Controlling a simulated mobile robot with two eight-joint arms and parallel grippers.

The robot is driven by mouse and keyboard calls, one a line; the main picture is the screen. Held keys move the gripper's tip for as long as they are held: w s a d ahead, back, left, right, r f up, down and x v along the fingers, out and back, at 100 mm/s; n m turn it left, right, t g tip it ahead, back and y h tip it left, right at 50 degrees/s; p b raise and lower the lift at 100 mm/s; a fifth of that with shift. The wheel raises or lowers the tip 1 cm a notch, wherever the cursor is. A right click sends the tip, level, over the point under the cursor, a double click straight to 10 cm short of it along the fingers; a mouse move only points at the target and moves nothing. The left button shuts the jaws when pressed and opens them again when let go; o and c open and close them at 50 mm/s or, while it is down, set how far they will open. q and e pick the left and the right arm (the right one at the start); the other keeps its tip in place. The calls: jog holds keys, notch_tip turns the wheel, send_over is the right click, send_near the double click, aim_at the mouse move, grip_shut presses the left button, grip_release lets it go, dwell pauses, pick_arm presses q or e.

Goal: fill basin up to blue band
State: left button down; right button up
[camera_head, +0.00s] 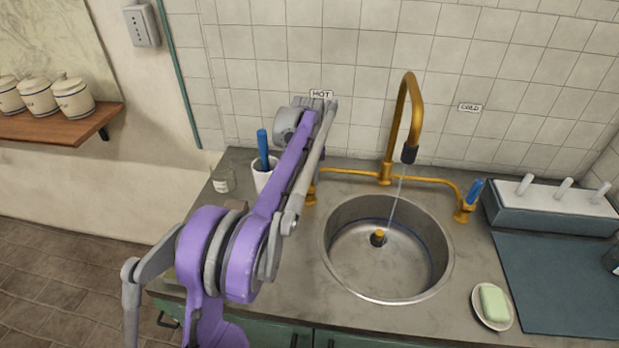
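The round steel basin (332,262) is set in the grey counter. A thin blue band (440,245) runs around its inner wall below the rim. A thin stream of water (398,195) falls from the brass spout (408,120) into it. A dark plug with an orange top (378,237) sits at the basin floor. I cannot tell the water level; it looks well below the band. The cold tap (474,192) has a blue handle, right of the basin. The hot tap (311,195) is mostly hidden by my purple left arm. I cannot make out that arm's fingers. My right gripper is out of view.
A white cup (263,180) with a blue-handled tool and a small jar (223,180) stand behind my arm. A soap dish (480,312) lies right of the basin, near a blue-grey mat (565,285) and a rack (550,212). A wooden shelf (60,128) holds canisters at left.

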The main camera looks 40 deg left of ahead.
aim_at(309, 188)
pick_arm(q)
jog(key=t+y+b, duration=0.1)
jog(key=s+d+f+t+y, duration=0.1)
jog(key=t, duration=0.1)
jog(key=shift+s+t+b, duration=0.3)
jog(key=shift+b, duration=0.05)
jog(key=shift+s+d+f+t+y+b, duration=0.1)
jog(key=shift+s+f+t+y+b, duration=0.15)
jog(key=shift+t+y+b, duration=0.4)
jog(key=shift+s+d+f+t+y+b, duration=0.1)
jog(key=shift+s+t+y+b, duration=0.15)
jog(key=shift+t, duration=0.7)
jog(key=shift+w, duration=0.1)
jog(key=shift+r, duration=0.1)
jog(key=c, duration=0.6)
grip_release()
jog(key=shift+w+a, duration=0.1)
jog(key=shift+a, duration=0.1)
jog(key=shift+d, duration=0.1)
jog(key=p+v, duration=0.1)
jog(key=v, duration=0.9)
jog(key=shift+s+d, duration=0.15)
jog(key=shift+s, duration=0.25)
